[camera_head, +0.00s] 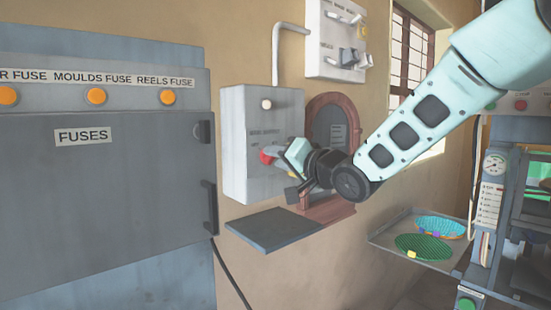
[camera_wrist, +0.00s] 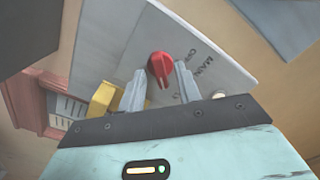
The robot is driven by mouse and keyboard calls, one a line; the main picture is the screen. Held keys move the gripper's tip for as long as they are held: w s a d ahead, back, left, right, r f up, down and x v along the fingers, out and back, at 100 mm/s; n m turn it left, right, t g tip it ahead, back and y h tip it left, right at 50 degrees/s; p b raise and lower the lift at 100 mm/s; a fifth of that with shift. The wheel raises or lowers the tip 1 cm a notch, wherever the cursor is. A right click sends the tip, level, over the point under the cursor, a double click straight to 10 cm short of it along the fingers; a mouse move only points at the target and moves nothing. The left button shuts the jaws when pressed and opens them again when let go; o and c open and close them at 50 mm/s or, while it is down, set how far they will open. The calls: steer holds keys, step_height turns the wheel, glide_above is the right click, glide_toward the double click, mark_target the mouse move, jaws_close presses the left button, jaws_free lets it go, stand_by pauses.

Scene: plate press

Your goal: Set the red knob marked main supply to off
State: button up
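The red knob (camera_head: 266,157) sits on the front of a grey wall box (camera_head: 236,165) in the head view, partly hidden by my gripper (camera_head: 280,155). In the wrist view the red knob (camera_wrist: 161,66) shows a pointer ridge, with part of the lettering "MAIN" on the tilted box face (camera_wrist: 205,50) beside it. My gripper (camera_wrist: 159,88) has its two grey fingers apart, one on each side of the knob's lower part. I cannot tell whether the fingers touch the knob.
A yellow part (camera_wrist: 104,98) lies left of the fingers in the wrist view. A grey fuse cabinet (camera_head: 110,190) stands at left. A switch panel (camera_head: 337,40) is above.

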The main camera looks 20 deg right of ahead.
jaws_close()
steer(key=shift+f+n+b, duration=0.1)
steer(key=shift+n+b, duration=0.2)
steer(key=shift+b, duration=0.05)
steer(key=n+b, duration=0.2)
steer(key=shift+f+n, duration=0.15)
steer(key=shift+n, duration=0.15)
steer(key=shift+n+b, duration=5.2)
steer(key=shift+n, duration=2.1)
